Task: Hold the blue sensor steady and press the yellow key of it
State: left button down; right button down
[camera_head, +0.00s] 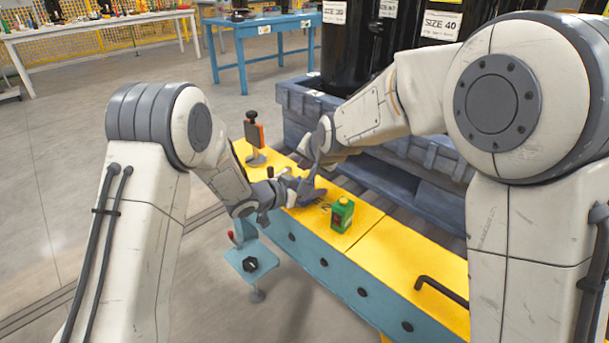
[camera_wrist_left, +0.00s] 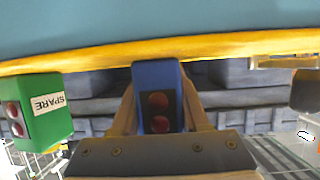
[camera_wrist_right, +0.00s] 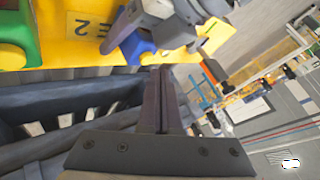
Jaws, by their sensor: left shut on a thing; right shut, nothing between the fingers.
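The blue sensor (camera_wrist_left: 158,75) stands between the fingers of my left gripper (camera_wrist_left: 160,112), which is shut on it. Two red round parts show on its dark face. In the head view the blue sensor (camera_head: 317,193) is mostly hidden by my grippers; my left gripper (camera_head: 297,190) is at its left. My right gripper (camera_wrist_right: 158,70) is shut and empty, its tips close to the blue sensor (camera_wrist_right: 134,48). A little yellow, seemingly the key (camera_wrist_right: 147,59), shows beside these tips. I cannot tell whether they touch it.
A green sensor (camera_head: 342,215), labelled SPARE in the left wrist view (camera_wrist_left: 42,108), stands on the yellow top (camera_head: 385,240) close by. An orange and black device (camera_head: 254,133) stands at its far end. A blue-grey crate (camera_head: 295,104) lies behind. A black handle (camera_head: 440,291) sits at front right.

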jog(key=shift+r, duration=0.15)
notch_tip(320, 180, up, 5)
jog(key=shift+f, duration=0.1)
dwell(0.6)
dwell(0.5)
pick_arm(q)
jog(key=shift+c, duration=1.6)
grip_release()
